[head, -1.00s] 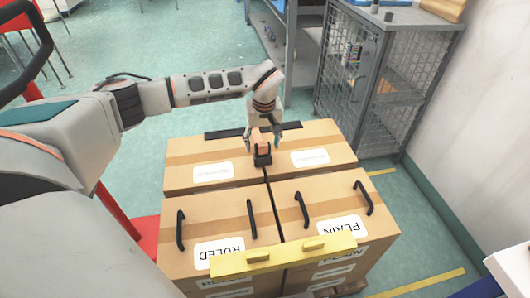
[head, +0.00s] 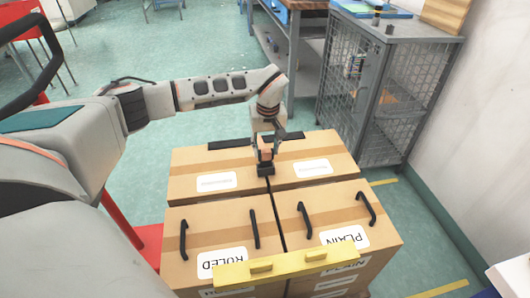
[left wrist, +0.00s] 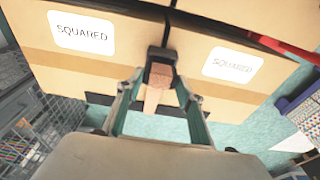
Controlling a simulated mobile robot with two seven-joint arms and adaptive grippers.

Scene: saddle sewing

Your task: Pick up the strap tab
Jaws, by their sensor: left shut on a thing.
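The strap tab (left wrist: 158,78) is a small pinkish-brown piece. It sits against a black buckle-like block (head: 265,169) on top of the cartons, near the seam between them. My left gripper (head: 266,153) points down over the rear cartons, with its fingers shut on the tab from both sides. The left wrist view shows both fingers (left wrist: 158,84) at the tab, which still sits against the black block. The fingers hide part of the tab in the head view. My right gripper is not in view.
The front cartons, marked RULED (head: 222,258) and PLAIN (head: 344,235), have black handles and a yellow bar (head: 290,263) across them. A rear carton label reads SQUARED (left wrist: 82,32). A grey mesh cabinet (head: 385,90) stands behind right. Green floor is open at the back left.

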